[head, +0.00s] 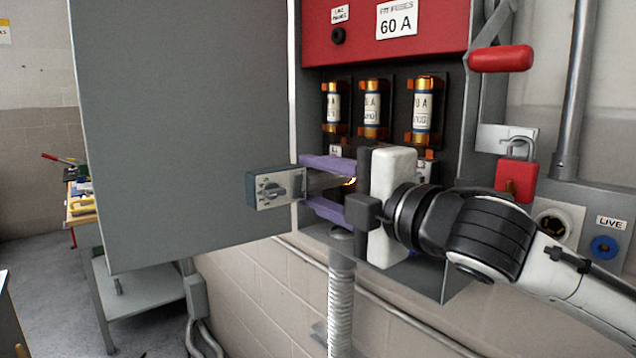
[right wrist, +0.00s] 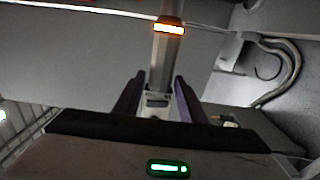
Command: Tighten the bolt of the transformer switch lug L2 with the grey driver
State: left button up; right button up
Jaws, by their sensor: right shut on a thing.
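My right gripper (head: 303,181), with purple fingers, comes in from the right and points left across the front of the open switch cabinet. It is shut on the grey driver (head: 275,188), whose boxy end with a dial faces the head camera. The driver's bar runs back between the fingers towards the cabinet, with a yellow glow near it. In the right wrist view the driver (right wrist: 157,101) sits between the fingers, and its bar leads up to an orange-lit band (right wrist: 168,28). Lug L2, its bolt and the driver's tip are hidden, so contact cannot be told. My left gripper is not in view.
The grey cabinet door (head: 190,120) stands open at left. Several fuses (head: 372,105) sit under a red panel (head: 350,30). A red-handled lever (head: 500,58) and a red padlock (head: 515,172) are at right. A conduit (head: 341,300) runs below the cabinet.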

aim_at(288, 185)
jog(key=shift+s+a+r, duration=0.1)
jog(key=shift+s+a, duration=0.55)
jog(key=shift+a, duration=0.2)
jog(key=shift+s+a+r, duration=0.1)
jog(key=shift+s+a, duration=0.55)
jog(key=shift+a, duration=0.2)
jog(key=shift+f, duration=0.15)
